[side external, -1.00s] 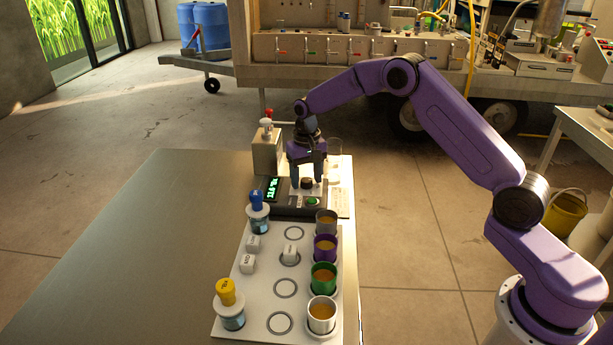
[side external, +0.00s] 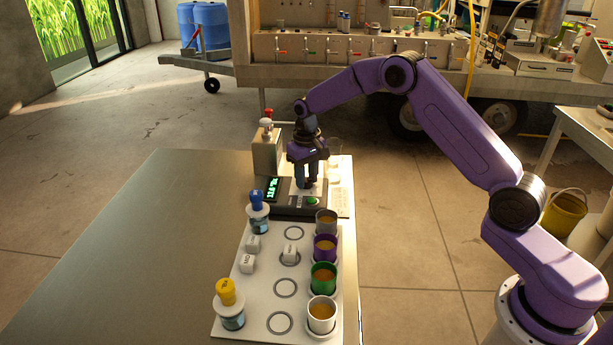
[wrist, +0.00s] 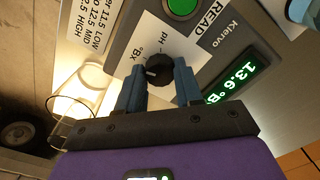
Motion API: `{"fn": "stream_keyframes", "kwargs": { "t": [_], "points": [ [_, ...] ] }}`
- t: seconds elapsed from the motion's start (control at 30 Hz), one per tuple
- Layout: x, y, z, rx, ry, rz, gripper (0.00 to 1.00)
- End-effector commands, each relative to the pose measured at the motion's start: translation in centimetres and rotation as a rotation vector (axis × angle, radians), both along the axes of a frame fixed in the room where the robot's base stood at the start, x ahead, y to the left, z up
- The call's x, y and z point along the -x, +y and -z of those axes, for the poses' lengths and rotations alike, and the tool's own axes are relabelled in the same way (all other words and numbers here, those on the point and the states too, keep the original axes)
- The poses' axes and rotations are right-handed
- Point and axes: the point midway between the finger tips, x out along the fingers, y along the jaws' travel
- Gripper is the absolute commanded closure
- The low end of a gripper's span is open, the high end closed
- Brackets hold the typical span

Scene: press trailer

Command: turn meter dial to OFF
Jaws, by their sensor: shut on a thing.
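The meter (side external: 287,207) is a dark box at the far end of the bench, with a lit green display (side external: 272,188). In the wrist view the display (wrist: 236,78) reads 13.6 and a cut-off unit. The round black dial (wrist: 159,70) sits on a white label with "pH" and "°BX"; its white mark points left, toward "°BX". No OFF wording is visible; part of the label is hidden by my fingers. My gripper (wrist: 160,82) has a blue finger on each side of the dial and is shut on it. In the side view my gripper (side external: 307,184) points down and hides the dial.
A green READ button (wrist: 182,6) is near the dial. A white tray (side external: 262,290) holds cups, bottles and cubes in front. The bench's left is clear.

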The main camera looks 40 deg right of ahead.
Motion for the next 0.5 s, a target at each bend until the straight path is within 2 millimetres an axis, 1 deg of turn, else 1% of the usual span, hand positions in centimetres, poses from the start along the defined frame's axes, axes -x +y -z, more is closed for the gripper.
{"fn": "stream_keyframes", "kwargs": {
  "t": [0.5],
  "points": [
    [-0.08, 0.05, -0.11, 0.000, -0.004, -0.481, 0.95]
  ]
}}
